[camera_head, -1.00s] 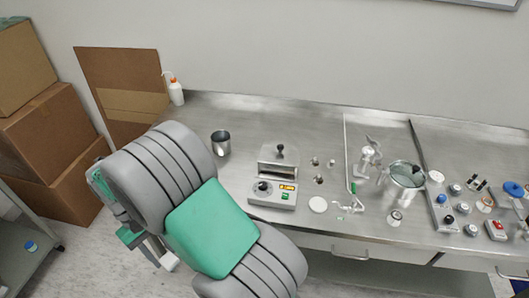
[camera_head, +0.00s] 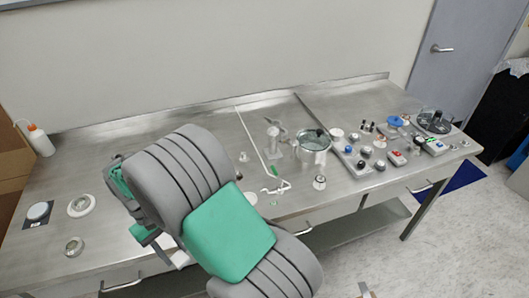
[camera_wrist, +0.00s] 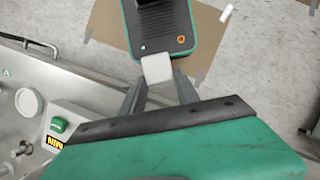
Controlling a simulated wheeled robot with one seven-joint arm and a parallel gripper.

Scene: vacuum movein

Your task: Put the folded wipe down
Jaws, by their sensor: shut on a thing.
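The folded wipe (camera_wrist: 157,69) is a small white square in the wrist view. My gripper (camera_wrist: 158,84) is shut on it, with a dark finger on either side. It is held over the floor side, beyond the bench's front edge. In the head view my arm covers most of the gripper; a pale patch (camera_head: 179,258) below the wrist may be the wipe, but I cannot tell. The steel bench (camera_head: 105,160) runs across the head view.
A wash bottle (camera_head: 40,141), a white disc on a dark square (camera_head: 39,211), and a white ring dish (camera_head: 81,205) stand at the bench's left. A glass beaker (camera_head: 313,146) and several small devices crowd the right. A cardboard sheet (camera_wrist: 210,35) lies on the floor.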

